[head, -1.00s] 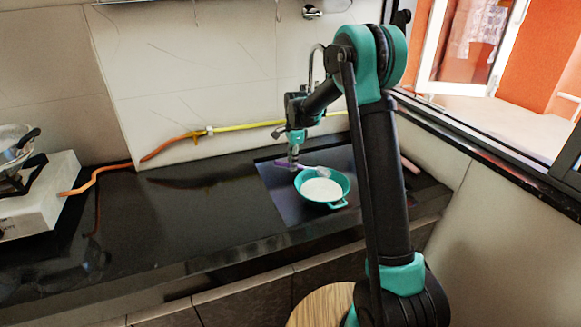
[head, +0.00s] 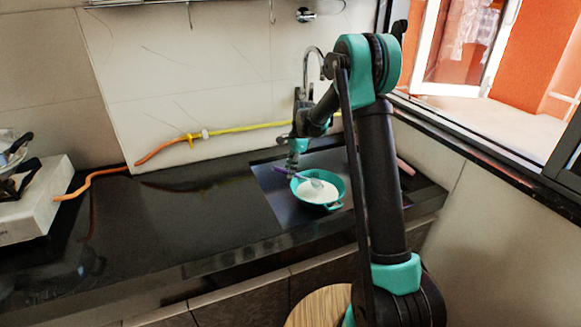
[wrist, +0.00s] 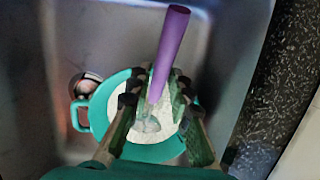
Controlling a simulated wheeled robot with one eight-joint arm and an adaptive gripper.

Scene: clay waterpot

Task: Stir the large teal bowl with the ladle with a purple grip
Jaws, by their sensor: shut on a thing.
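The large teal bowl (head: 334,203) sits in the sink recess with pale white contents. It also shows below my gripper in the wrist view (wrist: 99,112). The ladle's purple grip (head: 282,171) sticks out to the left of my gripper (head: 293,170). In the wrist view the purple grip (wrist: 171,45) rises above the fingers, and my gripper (wrist: 160,100) is shut on the ladle's handle. The ladle's head (head: 316,184) is over the white contents, inside the bowl's outline. I cannot tell how deep it dips. The fingers hide part of the bowl in the wrist view.
The grey sink basin (wrist: 55,50) surrounds the bowl, with a round drain (wrist: 86,85) beside it. A faucet (head: 307,70) stands behind. Black counter (head: 170,220) is clear to the left, up to a white stove (head: 35,205).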

